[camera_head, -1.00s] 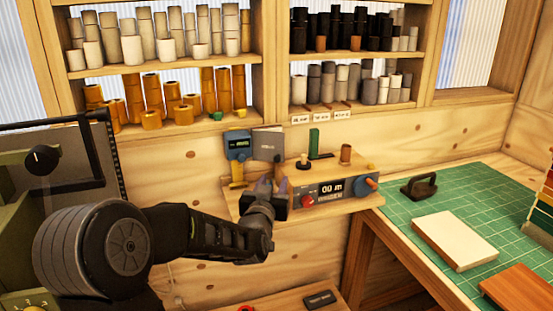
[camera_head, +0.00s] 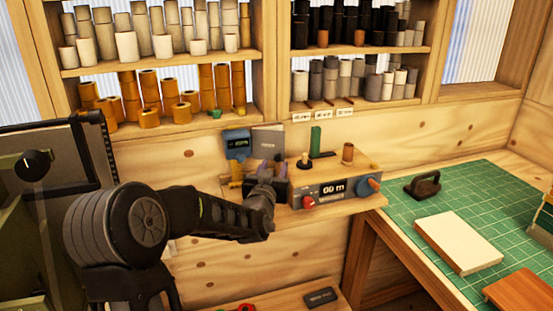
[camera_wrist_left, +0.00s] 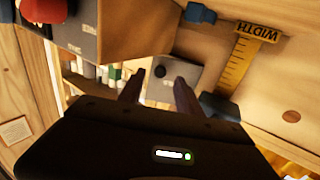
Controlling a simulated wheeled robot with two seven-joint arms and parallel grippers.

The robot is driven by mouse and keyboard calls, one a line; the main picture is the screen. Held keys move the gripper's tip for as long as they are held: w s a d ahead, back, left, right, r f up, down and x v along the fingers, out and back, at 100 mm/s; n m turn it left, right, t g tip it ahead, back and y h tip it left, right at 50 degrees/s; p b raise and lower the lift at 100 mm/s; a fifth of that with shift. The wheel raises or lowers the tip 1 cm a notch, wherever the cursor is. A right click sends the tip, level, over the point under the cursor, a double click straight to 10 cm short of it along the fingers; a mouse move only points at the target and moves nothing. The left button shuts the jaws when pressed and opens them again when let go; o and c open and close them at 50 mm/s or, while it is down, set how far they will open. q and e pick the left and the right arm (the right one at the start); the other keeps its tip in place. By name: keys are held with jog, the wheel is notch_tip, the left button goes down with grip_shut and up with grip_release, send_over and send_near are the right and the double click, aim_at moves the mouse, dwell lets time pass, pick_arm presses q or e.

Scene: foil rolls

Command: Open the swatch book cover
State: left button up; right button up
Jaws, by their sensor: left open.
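A thin grey booklet (camera_head: 268,141), which looks like the swatch book, stands upright against the wooden back wall with its cover facing me. My left gripper (camera_head: 272,168) is just below and in front of it. Its two fingers are apart and empty. In the left wrist view, the fingers (camera_wrist_left: 157,84) point at a grey panel (camera_wrist_left: 187,72) with a dark round spot; I cannot tell for sure that it is the booklet. The booklet's lower part is hidden behind the gripper in the head view. My right gripper is not in view.
A blue device (camera_head: 237,143) hangs left of the booklet. A control box (camera_head: 330,190) with knobs stands close on the right. A yellow width gauge (camera_wrist_left: 238,62) is near the fingers. A green mat (camera_head: 395,207) bears a cream block (camera_head: 458,243). Shelves of rolls are above.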

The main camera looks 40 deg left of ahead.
aim_at(277, 159)
pick_arm(q)
jog(key=p+x, duration=0.1)
jog(key=x, duration=0.3)
jog(key=shift+a, duration=0.1)
grip_shut()
dwell(0.3)
dwell(0.9)
